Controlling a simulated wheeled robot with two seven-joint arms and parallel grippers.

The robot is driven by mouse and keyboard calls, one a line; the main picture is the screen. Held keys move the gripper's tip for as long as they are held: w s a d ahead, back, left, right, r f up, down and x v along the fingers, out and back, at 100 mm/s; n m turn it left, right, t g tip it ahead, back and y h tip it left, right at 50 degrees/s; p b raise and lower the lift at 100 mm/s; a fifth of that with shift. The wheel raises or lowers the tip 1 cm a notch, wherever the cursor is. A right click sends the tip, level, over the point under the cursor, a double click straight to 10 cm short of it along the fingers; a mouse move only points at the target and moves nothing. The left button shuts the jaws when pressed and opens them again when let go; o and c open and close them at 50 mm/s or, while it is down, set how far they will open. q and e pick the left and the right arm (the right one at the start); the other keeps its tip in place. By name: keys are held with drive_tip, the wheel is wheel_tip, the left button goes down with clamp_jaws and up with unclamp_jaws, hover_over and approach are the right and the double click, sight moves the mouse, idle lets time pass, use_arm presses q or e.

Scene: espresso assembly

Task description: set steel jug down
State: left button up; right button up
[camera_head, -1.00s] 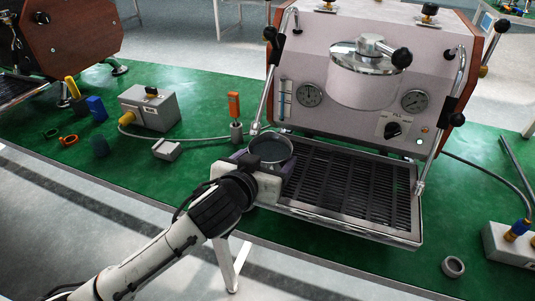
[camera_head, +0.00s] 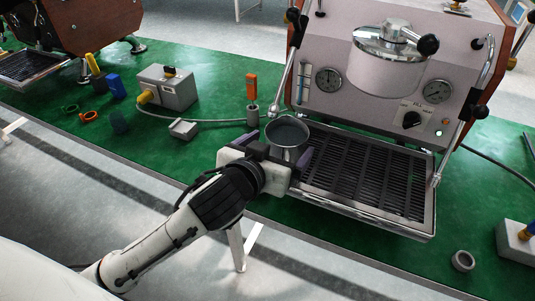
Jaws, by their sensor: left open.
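The steel jug (camera_head: 288,134) stands upright with its round dark opening facing up, at the left end of the espresso machine's drip tray (camera_head: 370,181). Its base is hidden, so I cannot tell whether it rests on the tray or on the green mat beside it. My left gripper (camera_head: 281,157) is open, with one dark finger on each side of the jug's near part. Whether the fingers still touch the jug is unclear. My right gripper is out of view.
The espresso machine (camera_head: 395,88) stands behind the tray. An orange-handled tool (camera_head: 251,88), a grey box (camera_head: 167,90) and a small grey block (camera_head: 184,129) sit to the left. A metal ring (camera_head: 463,261) lies at the right.

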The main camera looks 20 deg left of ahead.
use_arm(q)
drive_tip(key=v, duration=0.8)
drive_tip(key=s+f+g, duration=0.1)
drive_tip(key=s+f, duration=0.4)
drive_tip(key=f, duration=0.5)
drive_tip(key=s+f+m+g+h, duration=0.1)
drive_tip(key=s+f, duration=0.3)
drive_tip(key=f, duration=0.6)
drive_tip(key=s+f+g+h, duration=0.1)
drive_tip(key=s+f+g, duration=0.2)
drive_tip(key=f, duration=0.7)
drive_tip(key=s, duration=0.2)
drive_tip(key=shift+s+d+m+p, duration=0.35)
drive_tip(key=shift+m, duration=0.05)
